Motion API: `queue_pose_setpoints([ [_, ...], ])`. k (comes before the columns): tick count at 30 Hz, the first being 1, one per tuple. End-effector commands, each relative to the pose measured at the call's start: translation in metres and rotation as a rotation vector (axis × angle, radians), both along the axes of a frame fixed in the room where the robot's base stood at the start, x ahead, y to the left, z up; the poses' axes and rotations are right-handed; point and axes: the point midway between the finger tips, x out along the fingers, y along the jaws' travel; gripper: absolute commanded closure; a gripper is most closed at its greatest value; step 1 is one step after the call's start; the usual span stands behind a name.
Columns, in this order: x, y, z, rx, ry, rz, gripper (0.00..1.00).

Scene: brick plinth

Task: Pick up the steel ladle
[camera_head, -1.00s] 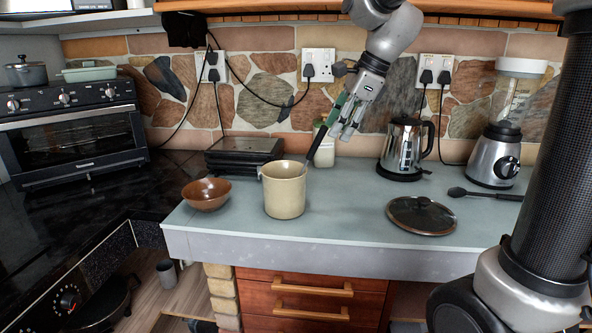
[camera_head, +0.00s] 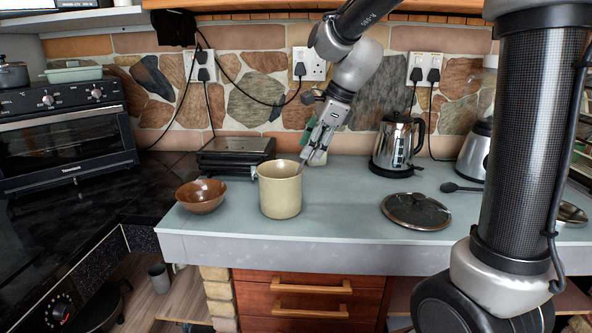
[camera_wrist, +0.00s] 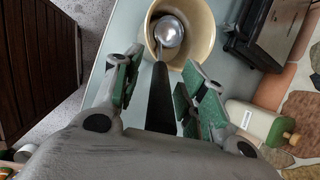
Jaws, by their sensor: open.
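The steel ladle (camera_wrist: 168,32) stands in a beige mug-like pot (camera_head: 280,192), its round bowl down inside and its black handle (camera_wrist: 160,100) leaning out. The pot's rim also shows in the wrist view (camera_wrist: 206,14). My gripper (camera_head: 308,152) is just above and right of the pot in the head view. In the wrist view my gripper (camera_wrist: 160,84) is open, with green-padded fingers on either side of the black handle. No contact is clear. In the head view the gripper hides most of the handle.
A brown bowl (camera_head: 202,196) stands left of the pot and a black grill (camera_head: 236,148) behind it. A white bottle (camera_wrist: 256,121) is close to my gripper. A kettle (camera_head: 398,146), glass lid (camera_head: 416,211) and black spoon (camera_head: 452,187) lie right. The counter front is clear.

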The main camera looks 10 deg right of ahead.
Motion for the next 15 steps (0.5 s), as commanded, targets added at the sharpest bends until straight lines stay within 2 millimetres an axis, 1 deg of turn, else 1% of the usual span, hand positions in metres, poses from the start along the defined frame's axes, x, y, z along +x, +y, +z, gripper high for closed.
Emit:
queue_pose_setpoints([
  [3,0.0018,0.0022,-0.0055,0.0,-0.001,0.001,0.58],
  [8,0.0019,0.0022,-0.0053,0.0,-0.001,0.001,0.58],
  [9,0.0019,0.0022,-0.0053,0.0,-0.001,0.001,0.62],
  [11,0.0019,0.0021,-0.0052,0.0,-0.001,0.001,0.73],
  [15,0.0018,0.0021,-0.005,0.0,-0.001,0.001,0.98],
])
